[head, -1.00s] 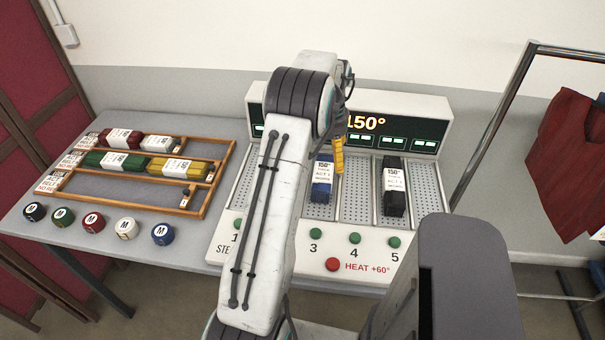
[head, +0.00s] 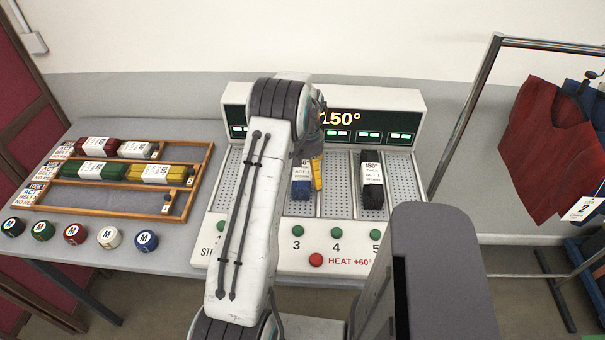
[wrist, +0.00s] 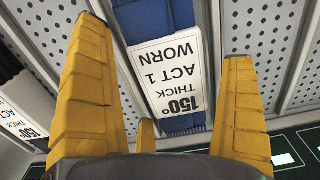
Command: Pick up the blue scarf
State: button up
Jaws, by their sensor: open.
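The blue scarf (head: 301,189) lies rolled in a perforated slot of the white steamer (head: 268,258), above green button 3. Its white label reads 150°, THICK, ACT 1, WORN. My gripper (head: 317,172) shows yellow fingers beside and over the scarf's right side in the head view. My arm hides the slots to the left. In the wrist view, the blue scarf (wrist: 150,18) runs between the two spread fingers of my gripper (wrist: 163,42), which is open. Whether the fingers touch the scarf, I cannot tell.
A black roll (head: 371,182) with a label lies in the slot above button 5; the slot between is empty. A wooden rack (head: 205,170) of coloured rolls and several M-marked round pieces stand left. A clothes rail (head: 468,110) with garments is at right.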

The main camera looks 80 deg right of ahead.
jog(key=c, duration=1.3)
jog(key=shift+o, duration=0.2)
jog(key=shift+r, duration=0.1)
